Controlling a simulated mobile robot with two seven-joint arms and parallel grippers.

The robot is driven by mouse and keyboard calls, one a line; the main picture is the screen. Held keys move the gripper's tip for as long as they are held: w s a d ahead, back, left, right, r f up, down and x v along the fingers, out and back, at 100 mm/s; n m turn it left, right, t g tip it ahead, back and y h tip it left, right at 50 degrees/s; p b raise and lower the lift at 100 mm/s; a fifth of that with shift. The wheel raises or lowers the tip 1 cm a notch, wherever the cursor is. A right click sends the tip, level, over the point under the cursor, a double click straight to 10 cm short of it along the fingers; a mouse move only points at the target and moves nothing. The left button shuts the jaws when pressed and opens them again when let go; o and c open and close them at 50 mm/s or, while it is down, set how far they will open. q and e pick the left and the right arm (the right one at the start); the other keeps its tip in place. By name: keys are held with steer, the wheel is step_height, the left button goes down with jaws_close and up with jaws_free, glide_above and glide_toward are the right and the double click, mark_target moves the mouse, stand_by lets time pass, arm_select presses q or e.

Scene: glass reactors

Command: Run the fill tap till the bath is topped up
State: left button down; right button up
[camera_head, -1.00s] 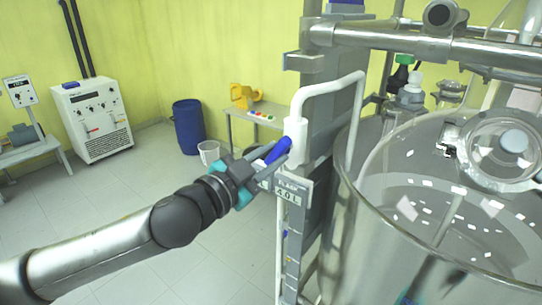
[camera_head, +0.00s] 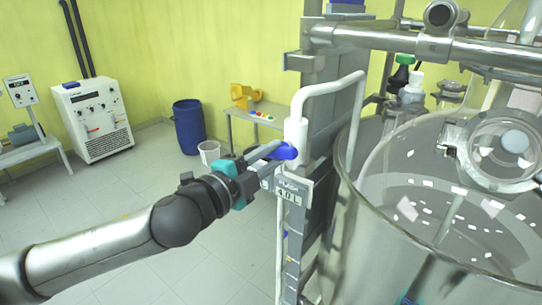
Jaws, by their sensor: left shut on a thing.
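The fill tap (camera_head: 296,132) is a white valve body with a blue handle (camera_head: 286,151), on a white pipe that bends over toward the bath. My left gripper (camera_head: 272,151) comes in from the left and is shut on the blue handle. The handle points left, roughly level, and the fingers partly hide it. The bath (camera_head: 362,235) is a large clear glass vessel at the right. The white pipe's end goes down at its left rim. I cannot make out the water level or a stream. My right gripper is not in view.
A metal frame with thick rails (camera_head: 400,42) stands over the bath. A side table (camera_head: 250,122), a blue barrel (camera_head: 188,127) and a white cabinet (camera_head: 94,120) stand behind.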

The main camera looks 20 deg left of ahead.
arm_select(q)
steer(key=shift+m, duration=1.6)
steer(key=c, duration=0.7)
jaws_free()
